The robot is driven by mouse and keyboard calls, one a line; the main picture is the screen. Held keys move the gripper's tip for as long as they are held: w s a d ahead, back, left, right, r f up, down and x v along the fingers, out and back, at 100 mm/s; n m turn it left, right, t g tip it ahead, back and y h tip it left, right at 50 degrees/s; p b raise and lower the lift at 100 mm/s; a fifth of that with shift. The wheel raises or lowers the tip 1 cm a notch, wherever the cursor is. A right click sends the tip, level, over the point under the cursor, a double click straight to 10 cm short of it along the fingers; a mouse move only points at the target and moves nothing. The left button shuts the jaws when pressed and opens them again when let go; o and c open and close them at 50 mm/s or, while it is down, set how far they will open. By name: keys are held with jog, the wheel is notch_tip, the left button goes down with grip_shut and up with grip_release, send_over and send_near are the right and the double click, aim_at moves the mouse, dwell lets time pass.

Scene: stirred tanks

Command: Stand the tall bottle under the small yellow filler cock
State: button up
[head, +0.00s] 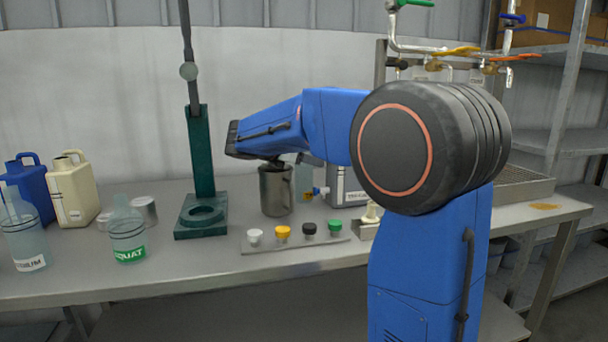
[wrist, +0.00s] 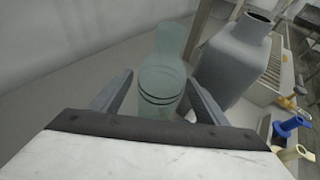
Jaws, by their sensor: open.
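A clear greenish bottle (wrist: 168,70) stands between the two jaws of my open gripper (wrist: 158,84) in the wrist view, with a jaw on each side. I cannot tell whether the jaws touch it. In the head view a sliver of a clear bottle (head: 304,182) shows behind a metal beaker, mostly hidden by my arm and the beaker. The gripper's jaws are not clear there. A cock with a yellow handle (head: 456,51) is on the pipework at upper right, beside green, blue and orange handles. The space under it is largely hidden by my arm.
A grey can (wrist: 232,58) stands close right of the bottle. The metal beaker (head: 276,190) and a strip of coloured caps (head: 296,243) are in front. A green stand (head: 202,165), a SQUAT bottle (head: 127,235) and another labelled bottle (head: 24,240) are left.

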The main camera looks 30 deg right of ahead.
jog(key=c, duration=1.2)
jog(key=shift+r, duration=0.1)
